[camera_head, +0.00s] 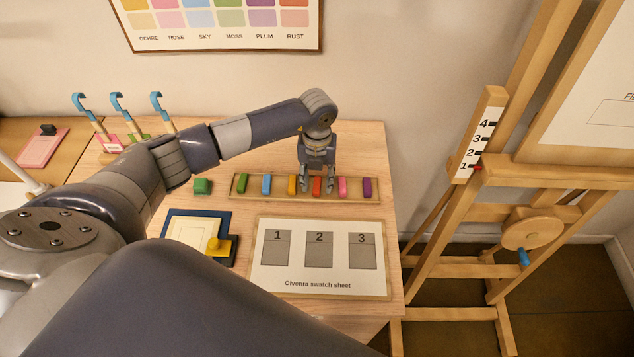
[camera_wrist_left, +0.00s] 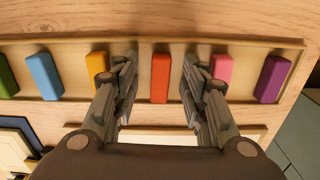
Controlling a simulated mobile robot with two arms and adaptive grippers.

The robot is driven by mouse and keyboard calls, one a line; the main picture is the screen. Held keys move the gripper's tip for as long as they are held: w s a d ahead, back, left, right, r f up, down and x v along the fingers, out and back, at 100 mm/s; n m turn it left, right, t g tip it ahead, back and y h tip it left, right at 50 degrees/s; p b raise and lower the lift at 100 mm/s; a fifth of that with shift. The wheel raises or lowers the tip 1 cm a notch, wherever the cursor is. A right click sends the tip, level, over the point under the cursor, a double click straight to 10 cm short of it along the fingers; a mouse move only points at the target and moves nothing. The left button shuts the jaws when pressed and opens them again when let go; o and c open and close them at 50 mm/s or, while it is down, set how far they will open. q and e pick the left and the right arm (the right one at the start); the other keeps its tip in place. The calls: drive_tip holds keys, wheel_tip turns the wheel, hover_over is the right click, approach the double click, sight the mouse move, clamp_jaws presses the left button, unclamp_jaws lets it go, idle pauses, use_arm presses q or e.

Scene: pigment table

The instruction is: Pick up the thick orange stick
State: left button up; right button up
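A row of colored sticks lies in a shallow wooden tray (camera_head: 235,195). A red-orange stick (camera_head: 317,184) is among them, and it also shows in the left wrist view (camera_wrist_left: 160,80). To its left is a yellow-orange stick (camera_head: 292,184), also in the left wrist view (camera_wrist_left: 97,66). My left gripper (camera_head: 318,188) points down at the tray and is open. In the left wrist view its fingers (camera_wrist_left: 160,60) stand on both sides of the red-orange stick, with a gap on each side. My right gripper is not in view.
Pink (camera_head: 342,186) and purple sticks (camera_head: 367,187) lie to the right in the tray, blue (camera_head: 266,183) and green (camera_head: 242,183) to the left. In front are a swatch sheet (camera_head: 320,283) and a blue-edged pad (camera_head: 170,222). An easel (camera_head: 480,180) stands right.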

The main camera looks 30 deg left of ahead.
sight(317, 184)
use_arm(q)
drive_tip(key=c, duration=0.9)
drive_tip(key=shift+c, duration=0.2)
drive_tip(key=shift+r, duration=0.1)
drive_tip(key=shift+w+r+b, duration=0.1)
drive_tip(key=shift+r+b, duration=0.4)
drive_tip(key=shift+s+d+r+b, duration=0.1)
drive_tip(key=shift+s+r+b, duration=0.1)
drive_tip(key=shift+r+b, duration=0.3)
drive_tip(key=shift+s+d+r+b, duration=0.1)
drive_tip(key=shift+s+r+b, duration=0.15)
drive_tip(key=shift+r, duration=0.3)
drive_tip(key=s+d+b, duration=0.1)
drive_tip(key=s+d, duration=0.1)
drive_tip(key=s, duration=0.2)
drive_tip(key=s+d+r+b, duration=0.1)
drive_tip(key=s+d+b, duration=0.1)
drive_tip(key=s, duration=0.2)
drive_tip(key=s+d+b, duration=0.1)
drive_tip(key=s+d, duration=0.1)
drive_tip(key=s, duration=0.2)
drive_tip(key=shift+s+d+r, duration=0.1)
drive_tip(key=shift+s+r, duration=0.15)
drive_tip(key=shift+s, duration=0.1)
drive_tip(key=shift+s+d+r, duration=0.1)
drive_tip(key=shift+s+d, duration=0.1)
drive_tip(key=shift+s, duration=0.3)
